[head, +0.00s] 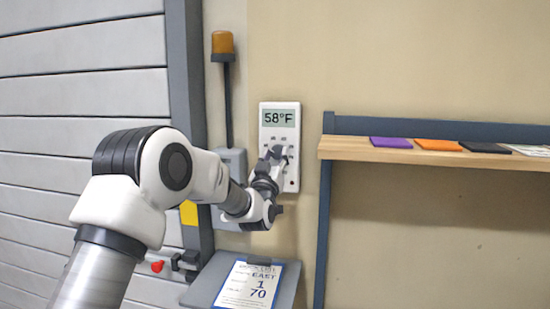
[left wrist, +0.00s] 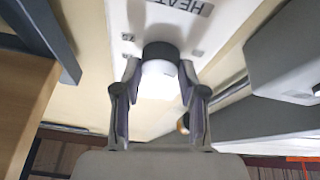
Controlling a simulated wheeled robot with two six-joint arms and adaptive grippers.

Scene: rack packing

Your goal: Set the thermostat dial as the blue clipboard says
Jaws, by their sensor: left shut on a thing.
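The white thermostat (head: 293,140) hangs on the beige wall, and its display (head: 279,118) reads 58°F. My left gripper (head: 276,156) is at the front of the thermostat. In the left wrist view, my left gripper (left wrist: 159,78) is shut on the dial (left wrist: 160,52), one finger on each side. The dial is dark at its base with a bright white front, and "HEAT" shows upside down beside it. The clipboard (head: 250,285), a blue-bordered sheet, lies on a grey sloped stand below; I read "EAST", "1" and "70". Its smaller print is blurred. My right gripper is not in view.
A wooden shelf (head: 350,148) on a blue frame stands right of the thermostat, with purple, orange and black flat items on it. A grey box with an amber beacon (head: 222,43) stands left of the thermostat. A slatted door (head: 80,60) fills the left side.

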